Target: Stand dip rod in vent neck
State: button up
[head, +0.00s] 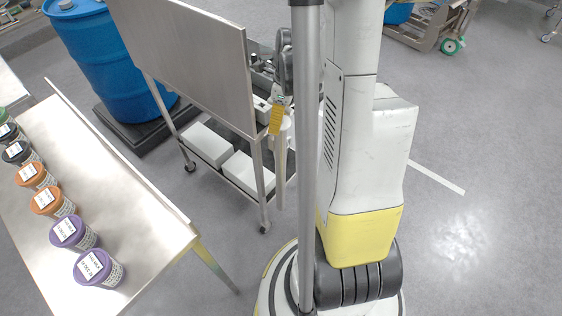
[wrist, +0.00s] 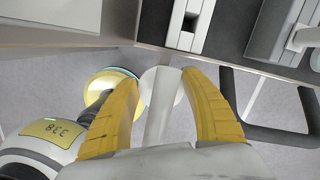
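My gripper (head: 276,121) hangs beside the metal cart, right of its upright panel. Its two yellow fingers also show in the wrist view (wrist: 160,88). A pale rod (wrist: 160,112), apparently the dip rod, runs between them, with a pale round part near the fingertips. In the head view the pale rod (head: 281,180) points straight down below my gripper, apart from the floor. I cannot make out a vent neck for sure in either view.
The metal cart (head: 200,50) holds white boxes (head: 208,143) on its lower shelf. A blue drum (head: 105,60) stands on a dark pallet behind it. A steel table (head: 130,165) at left bears several lidded jars (head: 75,232).

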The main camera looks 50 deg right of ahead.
jog(key=o, duration=0.5)
jog(key=shift+c, duration=0.2)
jog(key=c, duration=0.5)
jog(key=shift+o, duration=0.2)
jog(key=shift+r+p, duration=1.1)
jog(key=shift+r, duration=0.4)
notch_tip(320, 180, up, 22)
jog(key=p, duration=1.6)
jog(key=shift+p, duration=0.3)
notch_tip(320, 180, up, 22)
jog(key=p, duration=1.6)
notch_tip(320, 180, up, 11)
jog(key=p, duration=0.7)
jog(key=shift+f, duration=0.2)
